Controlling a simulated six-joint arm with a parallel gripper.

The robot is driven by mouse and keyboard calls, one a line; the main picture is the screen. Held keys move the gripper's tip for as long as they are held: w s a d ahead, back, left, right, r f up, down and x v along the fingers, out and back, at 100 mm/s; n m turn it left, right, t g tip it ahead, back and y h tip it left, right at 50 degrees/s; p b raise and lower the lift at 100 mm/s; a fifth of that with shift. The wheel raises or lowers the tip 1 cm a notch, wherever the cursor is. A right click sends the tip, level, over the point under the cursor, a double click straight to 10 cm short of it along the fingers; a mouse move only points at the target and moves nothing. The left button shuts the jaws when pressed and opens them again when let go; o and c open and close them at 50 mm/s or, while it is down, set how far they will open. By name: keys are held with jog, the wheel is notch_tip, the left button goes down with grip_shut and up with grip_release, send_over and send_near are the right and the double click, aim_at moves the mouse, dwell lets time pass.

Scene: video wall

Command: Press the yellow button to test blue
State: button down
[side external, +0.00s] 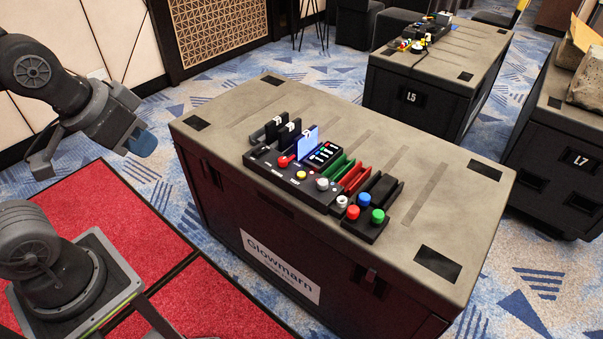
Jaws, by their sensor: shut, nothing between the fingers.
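The yellow button (301,175) is a small round cap on the front of a black control panel (262,163). It sits between a larger red button (284,161) and a pale knob (322,184). A blue card (308,142) stands upright behind these buttons, beside a small dark screen (322,155) with coloured marks.
Green, red and black slotted racks (355,178) stand right of the screen. A black block with red, blue and green knobs (364,199) is at the panel's right end. The grey case top (440,200) is otherwise mostly clear. Other cases (430,95) stand behind.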

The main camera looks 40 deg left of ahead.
dwell(0.6)
jog(key=m+t+h, duration=0.3)
jog(key=m+h, duration=0.1)
jog(key=m, duration=1)
send_over(302, 175)
notch_tip(302, 175, down, 22)
jog(key=shift+r, duration=0.2)
jog(key=shift+s, duration=0.1)
jog(key=shift+f, duration=4.4)
